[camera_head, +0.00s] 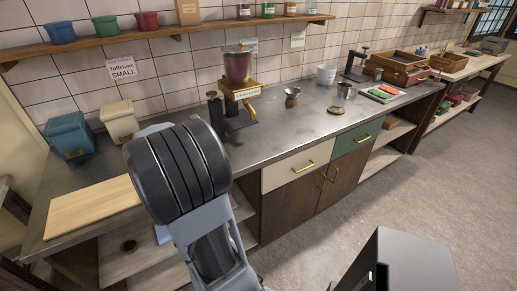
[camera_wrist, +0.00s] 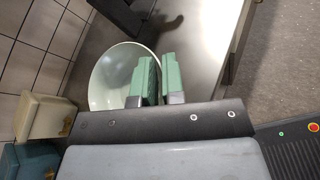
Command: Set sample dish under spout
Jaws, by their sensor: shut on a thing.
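A pale, round sample dish (camera_wrist: 104,88) is in the wrist view, beside the tiled wall and over the steel counter. My gripper (camera_wrist: 152,80) has two green-padded fingers shut on the dish's right rim. I cannot tell whether the dish touches the counter. In the head view my own dark arm joint hides the gripper, and I cannot make out the dish there. The brass spout (camera_head: 252,108) sticks out from the front of the drop roller (camera_head: 238,88), which has a red hopper on top. The spout is to the right of my arm.
A steel counter (camera_head: 290,128) runs along the wall. A cream bin (camera_head: 119,121), a blue bin (camera_head: 69,136) and a wooden board (camera_head: 92,207) are at its left.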

